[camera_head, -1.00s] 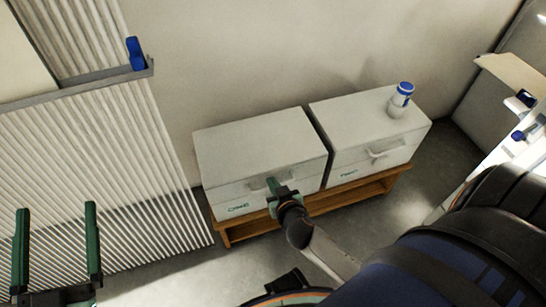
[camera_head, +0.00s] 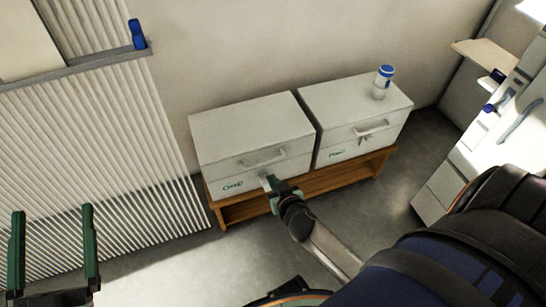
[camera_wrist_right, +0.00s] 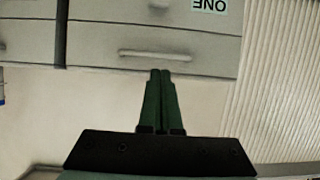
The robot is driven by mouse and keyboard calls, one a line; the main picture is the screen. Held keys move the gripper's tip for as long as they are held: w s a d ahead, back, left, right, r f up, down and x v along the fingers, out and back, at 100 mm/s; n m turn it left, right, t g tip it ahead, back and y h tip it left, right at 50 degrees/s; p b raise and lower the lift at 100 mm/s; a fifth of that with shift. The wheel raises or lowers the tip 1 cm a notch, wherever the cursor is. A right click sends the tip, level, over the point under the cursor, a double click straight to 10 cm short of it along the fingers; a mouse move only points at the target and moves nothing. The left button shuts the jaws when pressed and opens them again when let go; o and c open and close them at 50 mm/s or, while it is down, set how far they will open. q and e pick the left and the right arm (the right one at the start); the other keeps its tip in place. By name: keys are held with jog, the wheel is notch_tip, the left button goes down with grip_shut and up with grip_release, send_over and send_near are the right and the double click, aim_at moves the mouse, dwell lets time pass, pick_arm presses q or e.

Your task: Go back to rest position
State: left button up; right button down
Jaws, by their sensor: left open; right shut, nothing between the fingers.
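My left gripper (camera_head: 52,212) is open and empty at the lower left of the head view, its two green fingers wide apart. My right gripper (camera_head: 268,180) is in front of the left white drawer box (camera_head: 250,130), below its handle (camera_head: 262,157) and apart from it. In the right wrist view my right gripper (camera_wrist_right: 160,74) has its green fingers together with nothing between them. A drawer handle (camera_wrist_right: 155,54) shows just beyond the fingertips. The drawers there look closed.
A second white drawer box (camera_head: 355,115) stands to the right, with a blue-capped white bottle (camera_head: 382,82) on top. Both boxes sit on a low wooden bench (camera_head: 320,183). A ribbed panel (camera_head: 100,150) stands at left. A white cabinet (camera_head: 480,140) is at right.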

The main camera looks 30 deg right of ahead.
pick_arm(q)
jog(key=shift+s+a, duration=0.1)
jog(key=shift+s, duration=0.1)
pick_arm(e)
jog(key=shift+s, duration=0.15)
pick_arm(q)
jog(key=shift+r, duration=0.1)
pick_arm(e)
jog(key=shift+r, duration=0.1)
